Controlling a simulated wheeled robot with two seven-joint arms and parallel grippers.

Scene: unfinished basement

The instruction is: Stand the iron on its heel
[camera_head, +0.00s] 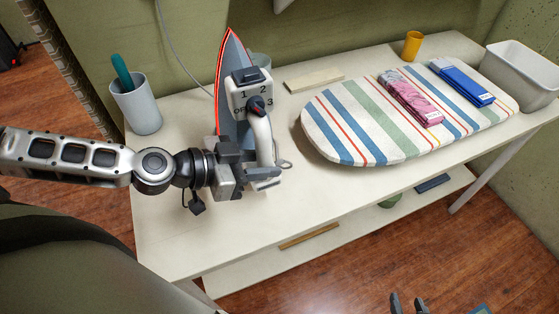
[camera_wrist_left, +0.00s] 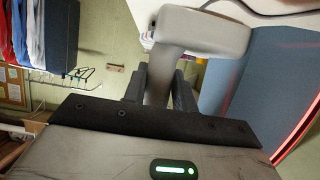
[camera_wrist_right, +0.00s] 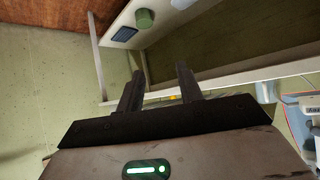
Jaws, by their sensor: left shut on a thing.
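The iron (camera_head: 231,85) is upright in the head view, with its pointed tip up and its blue-grey, red-edged sole facing the left and back. Its dial and grey handle (camera_head: 264,140) face the right and front. My left gripper (camera_head: 258,177) is shut on the handle, which also shows between the fingers in the left wrist view (camera_wrist_left: 165,70). The heel is partly hidden by my gripper, so I cannot tell whether it touches the table. My right gripper (camera_head: 408,304) is open and empty, low in front of the table; its spread fingers show in the right wrist view (camera_wrist_right: 160,82).
A striped ironing board (camera_head: 345,125) lies on the white table (camera_head: 190,235), with pink (camera_head: 410,98) and blue (camera_head: 462,83) folded cloths on it. A grey cup (camera_head: 142,108) stands left. A yellow cup (camera_head: 412,45) and white bin (camera_head: 520,75) are at the right. The front left tabletop is clear.

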